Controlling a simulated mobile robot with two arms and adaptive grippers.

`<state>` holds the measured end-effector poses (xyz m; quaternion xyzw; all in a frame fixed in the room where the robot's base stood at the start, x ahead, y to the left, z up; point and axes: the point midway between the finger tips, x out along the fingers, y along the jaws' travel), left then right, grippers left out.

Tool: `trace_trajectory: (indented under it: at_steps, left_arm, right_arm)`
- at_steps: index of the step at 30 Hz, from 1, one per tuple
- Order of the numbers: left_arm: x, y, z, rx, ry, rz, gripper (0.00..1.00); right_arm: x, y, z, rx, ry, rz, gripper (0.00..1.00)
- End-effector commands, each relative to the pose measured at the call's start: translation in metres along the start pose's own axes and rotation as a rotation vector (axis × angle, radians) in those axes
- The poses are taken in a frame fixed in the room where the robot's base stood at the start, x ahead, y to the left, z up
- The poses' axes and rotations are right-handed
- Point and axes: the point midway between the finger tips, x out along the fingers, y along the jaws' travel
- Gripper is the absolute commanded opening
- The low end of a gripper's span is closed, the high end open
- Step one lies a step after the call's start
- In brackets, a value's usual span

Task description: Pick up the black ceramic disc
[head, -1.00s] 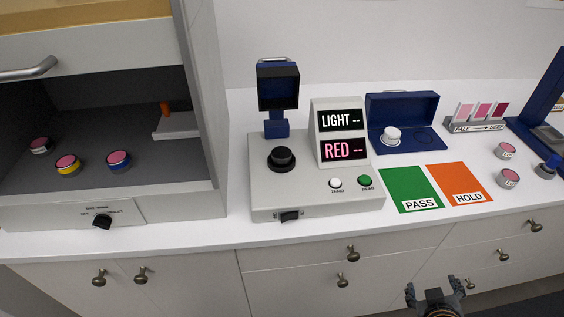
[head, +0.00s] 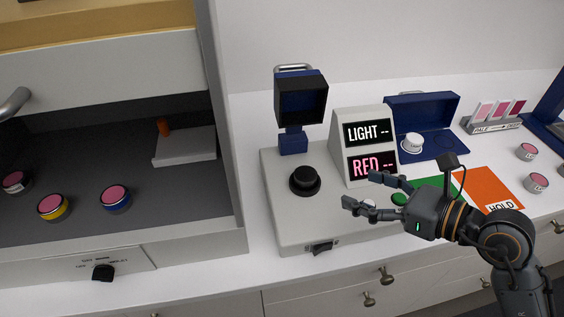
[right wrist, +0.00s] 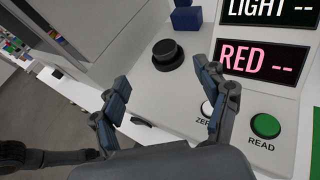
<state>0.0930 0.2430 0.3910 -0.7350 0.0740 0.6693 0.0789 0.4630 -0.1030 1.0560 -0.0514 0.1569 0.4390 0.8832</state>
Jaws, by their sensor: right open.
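The black ceramic disc (head: 305,177) sits on a dark round base on top of the grey instrument (head: 283,226), left of its display. It also shows in the right wrist view (right wrist: 167,51), beyond the fingers. My right gripper (head: 364,190) is open and empty, to the right of the disc and apart from it, with its fingers pointing toward it. In the right wrist view the open fingers (right wrist: 163,85) frame the instrument's top.
A blue hood (head: 301,99) stands behind the disc. The display block (head: 366,128) reads LIGHT and RED. A blue case (head: 430,151) holds a white disc (head: 412,143). An open-fronted cabinet (head: 231,150) with several jars stands left. My arm partly covers the green mat (head: 436,186).

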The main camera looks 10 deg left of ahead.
Motion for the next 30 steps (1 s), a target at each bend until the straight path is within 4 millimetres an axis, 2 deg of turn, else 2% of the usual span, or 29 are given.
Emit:
trace_trajectory:
  at_steps: [3, 6, 13, 16, 23, 30]
  left_arm:
    - [-0.001, -0.013, -0.004, 0.002, 0.006, -0.015, 0.4]
    - [-0.005, -0.015, -0.004, 0.001, 0.005, -0.018, 0.4]
    - [-0.016, 0.018, 0.009, -0.004, -0.014, 0.021, 0.4]
    - [-0.019, 0.023, 0.011, -0.001, -0.018, 0.028, 0.4]
    - [-0.023, 0.007, 0.004, 0.001, -0.01, 0.009, 0.4]
    - [-0.037, 0.001, -0.003, -0.002, -0.001, 0.003, 0.4]
  right_arm:
    - [0.001, -0.009, -0.011, -0.037, 0.066, -0.026, 0.75]
    - [0.012, -0.01, -0.012, -0.039, 0.075, -0.028, 0.75]
    - [0.058, -0.009, -0.013, -0.038, 0.072, -0.025, 0.75]
    - [0.073, -0.01, -0.015, -0.037, 0.072, -0.027, 0.75]
    - [0.089, -0.009, -0.016, -0.038, 0.072, -0.026, 0.75]
    - [0.124, -0.003, -0.015, -0.036, 0.071, -0.026, 0.75]
